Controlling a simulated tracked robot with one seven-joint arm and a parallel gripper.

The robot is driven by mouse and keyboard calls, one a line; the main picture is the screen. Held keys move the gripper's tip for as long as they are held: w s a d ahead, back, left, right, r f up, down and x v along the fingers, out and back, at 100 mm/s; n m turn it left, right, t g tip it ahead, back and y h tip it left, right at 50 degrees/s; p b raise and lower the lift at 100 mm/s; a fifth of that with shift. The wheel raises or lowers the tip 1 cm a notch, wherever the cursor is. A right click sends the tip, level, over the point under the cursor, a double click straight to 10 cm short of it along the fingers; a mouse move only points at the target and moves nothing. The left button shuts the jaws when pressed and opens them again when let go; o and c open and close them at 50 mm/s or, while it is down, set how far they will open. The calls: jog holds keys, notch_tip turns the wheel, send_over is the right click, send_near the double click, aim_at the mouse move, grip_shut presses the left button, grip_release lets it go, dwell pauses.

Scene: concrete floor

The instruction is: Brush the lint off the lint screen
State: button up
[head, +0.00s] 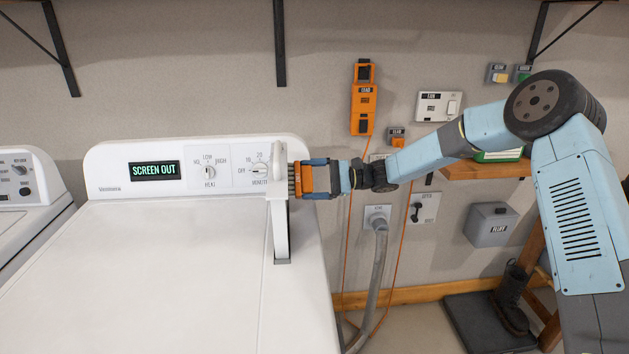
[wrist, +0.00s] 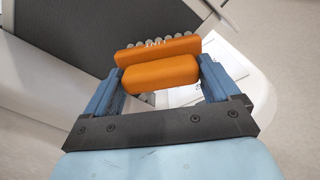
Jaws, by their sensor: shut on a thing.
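The lint screen (head: 280,222) stands upright out of the dark slot (head: 283,262) in the white dryer top, seen nearly edge-on. In the wrist view its dark mesh (wrist: 95,30) fills the upper left. My gripper (head: 312,179) is shut on an orange brush (head: 305,179), to the right of the screen's upper part. In the wrist view the brush (wrist: 160,73) lies across between the blue fingers, its grey bristles pointing toward the mesh. The bristles are at or very close to the screen; I cannot tell whether they touch. No lint can be made out clearly.
The dryer (head: 170,270) has a back panel with knobs and a display (head: 154,170) reading "SCREEN OUT". Another white machine (head: 30,200) stands at left.

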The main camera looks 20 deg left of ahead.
jog(key=shift+s+d, duration=0.3)
jog(key=shift+s, duration=0.4)
jog(key=shift+s+d, duration=0.25)
jog(key=shift+s, duration=0.45)
jog(key=shift+s+d, duration=0.3)
jog(key=shift+s, duration=0.4)
jog(key=shift+s+d, duration=0.7)
jog(key=shift+s, duration=0.35)
jog(key=shift+s+d, duration=0.75)
jog(key=shift+s, duration=0.35)
jog(key=shift+s+d, duration=0.7)
jog(key=shift+s, duration=0.35)
jog(key=shift+w, duration=0.1)
jog(key=v, duration=0.6)
jog(key=shift+d, duration=0.1)
jog(key=v, duration=0.3)
